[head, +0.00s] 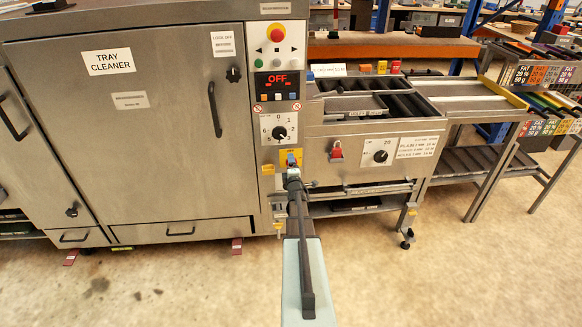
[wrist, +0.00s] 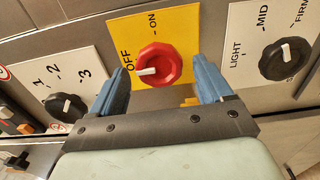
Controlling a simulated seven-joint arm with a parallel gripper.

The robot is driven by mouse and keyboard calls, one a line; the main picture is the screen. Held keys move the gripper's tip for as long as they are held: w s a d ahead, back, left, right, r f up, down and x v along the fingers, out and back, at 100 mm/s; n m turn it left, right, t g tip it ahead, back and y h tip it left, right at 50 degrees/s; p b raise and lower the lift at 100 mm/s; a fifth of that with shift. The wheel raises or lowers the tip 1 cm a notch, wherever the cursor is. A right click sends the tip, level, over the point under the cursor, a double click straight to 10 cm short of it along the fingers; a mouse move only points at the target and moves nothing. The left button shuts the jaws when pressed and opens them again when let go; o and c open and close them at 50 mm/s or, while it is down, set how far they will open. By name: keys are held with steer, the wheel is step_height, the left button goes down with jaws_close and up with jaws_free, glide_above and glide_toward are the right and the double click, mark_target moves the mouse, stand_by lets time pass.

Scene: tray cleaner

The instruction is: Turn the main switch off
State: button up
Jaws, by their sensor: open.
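The main switch is a red round knob (wrist: 157,65) on a yellow plate (wrist: 185,25) marked OFF and ON. Its white mark points left, on the side of the OFF label. My gripper (wrist: 161,66) is open and empty; its blue fingers stand on either side of the knob in the wrist view, with a visible gap on each side. In the head view my gripper (head: 291,160) is in front of the yellow plate (head: 284,153) and hides the knob.
A dark knob marked 1, 2, 3 (wrist: 66,107) is left of the plate and a LIGHT/MID/FIRM knob (wrist: 285,58) is right of it. Above, the panel has a red-lit OFF display (head: 277,79) and a red stop button (head: 276,34).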

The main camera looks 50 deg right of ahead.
steer(key=v, duration=1.4)
stand_by(0.4)
